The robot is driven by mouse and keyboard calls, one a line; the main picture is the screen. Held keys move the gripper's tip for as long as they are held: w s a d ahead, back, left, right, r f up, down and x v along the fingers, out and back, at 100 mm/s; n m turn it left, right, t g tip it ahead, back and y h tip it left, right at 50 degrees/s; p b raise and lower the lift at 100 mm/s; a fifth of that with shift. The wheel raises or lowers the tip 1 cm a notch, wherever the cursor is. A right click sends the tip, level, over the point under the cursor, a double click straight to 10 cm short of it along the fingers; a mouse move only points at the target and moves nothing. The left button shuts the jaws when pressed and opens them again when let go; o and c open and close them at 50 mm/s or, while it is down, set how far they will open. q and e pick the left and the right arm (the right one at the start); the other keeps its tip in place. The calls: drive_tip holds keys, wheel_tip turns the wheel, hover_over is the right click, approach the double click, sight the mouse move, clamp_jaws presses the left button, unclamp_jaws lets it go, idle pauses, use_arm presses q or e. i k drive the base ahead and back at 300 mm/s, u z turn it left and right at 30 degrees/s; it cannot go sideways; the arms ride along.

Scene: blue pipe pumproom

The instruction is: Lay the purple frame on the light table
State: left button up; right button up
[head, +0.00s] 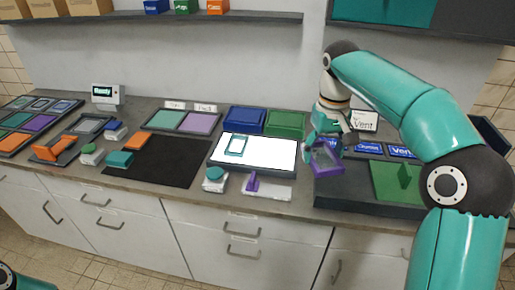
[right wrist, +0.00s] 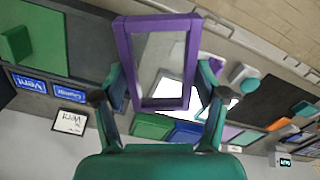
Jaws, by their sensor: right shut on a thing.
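The purple frame (head: 328,173) is held by my right gripper (head: 325,145), to the right of the light table and over the left end of a dark tray. In the right wrist view the purple frame (right wrist: 122,62) sits between both fingers of my right gripper (right wrist: 160,85), with an open or clear middle. The light table (head: 272,152) has a bright white top and a dark rim. A teal frame (head: 236,146) lies on its left part; its right part is bare. My left gripper is out of view.
The dark tray (head: 345,197) with a green handled piece (head: 397,180) lies at the right. Blue (head: 245,119) and green (head: 286,123) trays stand behind the light table. A teal-topped button (head: 215,174) and purple-handled piece (head: 253,182) stand in front. A black mat (head: 155,160) lies left.

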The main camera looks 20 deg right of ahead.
sight(275, 152)
drive_tip(key=i, duration=0.9)
drive_tip(key=u, duration=0.05)
